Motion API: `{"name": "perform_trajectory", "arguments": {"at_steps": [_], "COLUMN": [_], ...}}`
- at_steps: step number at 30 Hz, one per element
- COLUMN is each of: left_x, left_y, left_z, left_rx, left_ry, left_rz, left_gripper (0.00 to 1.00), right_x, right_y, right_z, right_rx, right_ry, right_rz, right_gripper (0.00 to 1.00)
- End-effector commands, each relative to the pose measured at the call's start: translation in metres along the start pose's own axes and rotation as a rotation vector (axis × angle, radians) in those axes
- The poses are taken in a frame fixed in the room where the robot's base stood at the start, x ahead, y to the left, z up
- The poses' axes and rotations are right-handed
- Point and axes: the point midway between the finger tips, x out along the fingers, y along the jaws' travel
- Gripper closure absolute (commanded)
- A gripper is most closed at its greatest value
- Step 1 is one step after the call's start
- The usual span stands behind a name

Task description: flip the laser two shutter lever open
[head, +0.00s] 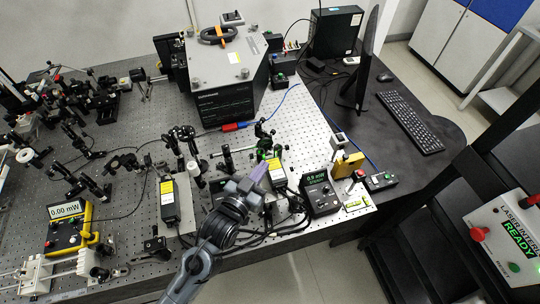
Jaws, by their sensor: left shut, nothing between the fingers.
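I cannot read which is laser two, and no shutter lever can be made out clearly. My left gripper (264,164) reaches up from the bottom and is shut, with nothing seen between its fingers. My right gripper is out of view.
A controller (320,193) reading about 0.9 mW stands right of the gripper, with cables in front. A yellow power meter (69,222) reads 0.00 mW. Optics mounts crowd the left. A large grey-topped spectrometer (226,75) stands behind. A READY interlock box (508,237) is far right.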

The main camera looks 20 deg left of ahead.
Motion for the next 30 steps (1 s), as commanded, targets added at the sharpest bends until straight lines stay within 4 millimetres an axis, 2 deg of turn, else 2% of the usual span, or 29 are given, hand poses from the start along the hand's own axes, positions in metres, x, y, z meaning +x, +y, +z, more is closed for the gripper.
{"name": "perform_trajectory", "arguments": {"at_steps": [1, 6, 12, 30], "left_x": [0.01, 0.033, 0.049, 0.054], "left_y": [0.0, 0.0, 0.0, -0.001], "left_z": [-0.001, -0.001, -0.001, -0.002], "left_rx": [-0.001, 0.0, -0.001, 0.008], "left_ry": [0.002, 0.0, 0.001, -0.007], "left_rz": [0.0, 0.001, 0.001, 0.001], "left_gripper": [1.0, 1.0, 1.0, 1.0], "right_x": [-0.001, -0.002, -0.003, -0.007], "right_y": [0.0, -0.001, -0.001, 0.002], "right_z": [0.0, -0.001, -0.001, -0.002], "right_rx": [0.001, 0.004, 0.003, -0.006], "right_ry": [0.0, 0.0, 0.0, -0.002], "right_rz": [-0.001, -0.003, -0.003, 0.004], "right_gripper": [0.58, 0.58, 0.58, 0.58]}}
